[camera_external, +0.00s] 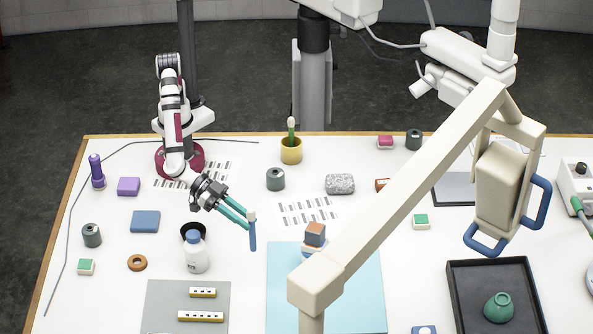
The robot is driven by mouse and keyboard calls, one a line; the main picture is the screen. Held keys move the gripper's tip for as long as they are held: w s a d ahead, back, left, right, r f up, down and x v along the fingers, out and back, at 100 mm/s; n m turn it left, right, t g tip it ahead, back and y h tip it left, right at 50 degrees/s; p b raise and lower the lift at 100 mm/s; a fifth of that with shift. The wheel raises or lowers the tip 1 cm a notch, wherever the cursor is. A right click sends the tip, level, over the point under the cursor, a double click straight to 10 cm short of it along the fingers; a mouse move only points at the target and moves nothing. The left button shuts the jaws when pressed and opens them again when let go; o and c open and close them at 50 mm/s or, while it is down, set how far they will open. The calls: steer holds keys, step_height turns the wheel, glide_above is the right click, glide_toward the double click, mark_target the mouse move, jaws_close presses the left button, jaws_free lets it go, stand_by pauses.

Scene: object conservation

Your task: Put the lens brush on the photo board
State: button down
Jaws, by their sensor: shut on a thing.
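My gripper (246,222) is shut on a slim blue brush with a pale tip (253,235), which looks like the lens brush. The brush hangs upright, pale end up, above the white table near the upper left corner of a light blue mat. A grey board (160,303) with two scale bars lies at the front left and looks like the photo board. It is left of and nearer the front than my gripper. The height of the brush above the table is hard to tell.
A white bottle with a blue cap (196,256) stands between my gripper and the grey board. A yellow cup (291,151) holds a green brush. A large beige lamp arm (400,195) crosses the right side.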

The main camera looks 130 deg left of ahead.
steer(key=w+d+m+h, duration=0.3)
steer(key=d+h, duration=0.1)
steer(key=w+a+f, duration=0.7)
steer(key=f, duration=0.3)
steer(key=shift+w+a+f, duration=0.15)
steer(key=shift+a+f, duration=0.1)
steer(key=shift+f, duration=0.15)
steer(key=c, duration=0.7)
jaws_free()
